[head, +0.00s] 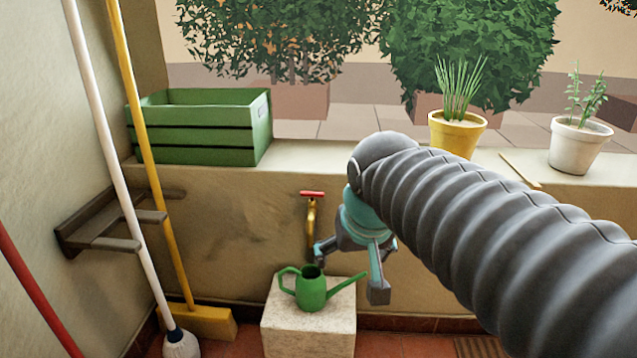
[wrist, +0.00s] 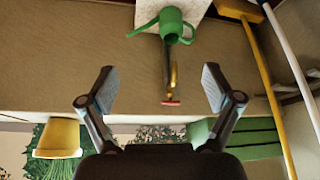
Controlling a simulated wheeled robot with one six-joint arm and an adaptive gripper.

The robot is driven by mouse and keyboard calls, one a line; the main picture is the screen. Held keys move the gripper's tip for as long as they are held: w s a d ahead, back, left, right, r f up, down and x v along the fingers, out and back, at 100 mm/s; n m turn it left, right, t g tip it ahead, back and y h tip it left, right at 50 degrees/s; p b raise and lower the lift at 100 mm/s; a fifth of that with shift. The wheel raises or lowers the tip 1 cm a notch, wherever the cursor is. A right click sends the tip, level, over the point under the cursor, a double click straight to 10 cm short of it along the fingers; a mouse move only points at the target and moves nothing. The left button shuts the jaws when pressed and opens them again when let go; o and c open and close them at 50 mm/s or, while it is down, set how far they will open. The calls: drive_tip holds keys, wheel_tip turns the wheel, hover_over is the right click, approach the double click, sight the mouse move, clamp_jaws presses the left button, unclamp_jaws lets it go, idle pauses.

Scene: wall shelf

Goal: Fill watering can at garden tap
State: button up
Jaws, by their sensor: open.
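The green watering can (head: 310,293) stands upright on a pale stone block (head: 308,335), its spout pointing right in the head view. It also shows, upside down, at the top of the wrist view (wrist: 172,22). The brass garden tap (head: 311,218) with a red handle (head: 312,194) is on the low wall; its lower end appears above the can's opening. In the wrist view the red handle (wrist: 171,102) lies between the spread fingers in the picture. My gripper (head: 348,270) is open and empty, beside the tap on its right in the head view, apart from the can.
A green crate (head: 205,150), a yellow pot (head: 457,138) and a white pot (head: 578,150) stand on the wall's ledge. A white pole (head: 115,170) and a yellow broom (head: 155,170) lean at the left by a small wooden wall shelf (head: 100,220). Bare wall lies left of the tap.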

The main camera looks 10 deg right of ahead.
drive_tip(key=w+r+m+p, duration=0.1)
drive_tip(key=w+r, duration=0.2)
drive_tip(key=w, duration=0.4)
drive_tip(key=w+r+p, duration=0.1)
drive_tip(key=w+r, duration=0.3)
drive_tip(key=w, duration=0.3)
drive_tip(key=m+g+h+p, duration=0.1)
drive_tip(key=m+p, duration=0.1)
approach(312, 193)
drive_tip(key=b+x, duration=0.2)
drive_tip(key=x, duration=0.6)
drive_tip(key=shift+w, duration=0.1)
drive_tip(key=shift+n, duration=0.3)
drive_tip(key=c, duration=1.1)
